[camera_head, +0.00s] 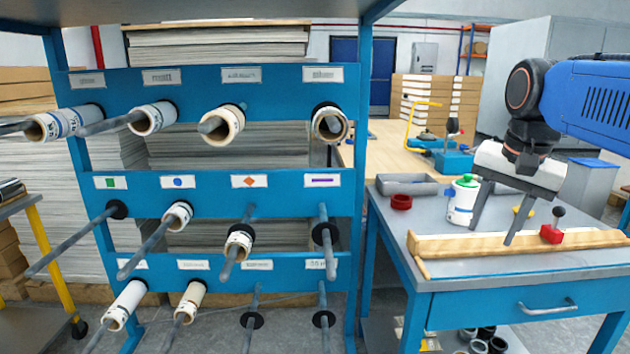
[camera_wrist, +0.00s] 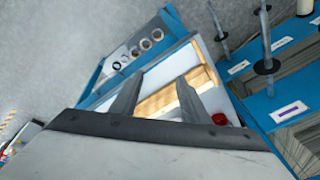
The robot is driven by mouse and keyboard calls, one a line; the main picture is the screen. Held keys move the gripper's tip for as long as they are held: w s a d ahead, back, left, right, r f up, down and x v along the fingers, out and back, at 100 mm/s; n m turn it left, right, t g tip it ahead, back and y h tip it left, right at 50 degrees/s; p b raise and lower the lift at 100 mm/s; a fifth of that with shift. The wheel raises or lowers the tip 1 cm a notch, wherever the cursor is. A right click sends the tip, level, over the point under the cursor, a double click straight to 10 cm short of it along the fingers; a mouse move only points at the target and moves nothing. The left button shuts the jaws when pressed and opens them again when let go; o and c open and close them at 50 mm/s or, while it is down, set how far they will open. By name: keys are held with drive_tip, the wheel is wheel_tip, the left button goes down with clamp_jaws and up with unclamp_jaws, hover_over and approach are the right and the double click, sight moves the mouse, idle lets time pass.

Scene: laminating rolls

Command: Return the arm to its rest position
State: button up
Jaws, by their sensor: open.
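My gripper (camera_head: 493,222) is open and empty on the right of the head view, with its two dark fingers pointing down over the workbench (camera_head: 470,300). Its fingertips appear near the wooden board (camera_head: 490,243) on the bench; I cannot tell the exact gap. My blue and black arm (camera_head: 590,100) reaches in from the right edge. In the wrist view the two open fingers (camera_wrist: 158,97) show with nothing between them, and the bench and wooden board (camera_wrist: 175,98) lie beyond.
A blue rack (camera_head: 230,185) with rods and several rolls stands left of the bench.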

drive_tip(key=s+a+f+n+t, duration=0.1)
drive_tip(key=s+a+f+n, duration=0.1)
drive_tip(key=s+f+n, duration=0.2)
drive_tip(key=s+a+f+n+t, duration=0.1)
drive_tip(key=s+f+n, duration=0.3)
drive_tip(key=s+f, duration=0.5)
wheel_tip(320, 180, down, 7)
drive_tip(key=shift+s+a+f+n, duration=0.2)
drive_tip(key=shift+s+a+n, duration=0.15)
drive_tip(key=shift+a, duration=0.35)
idle(1.3)
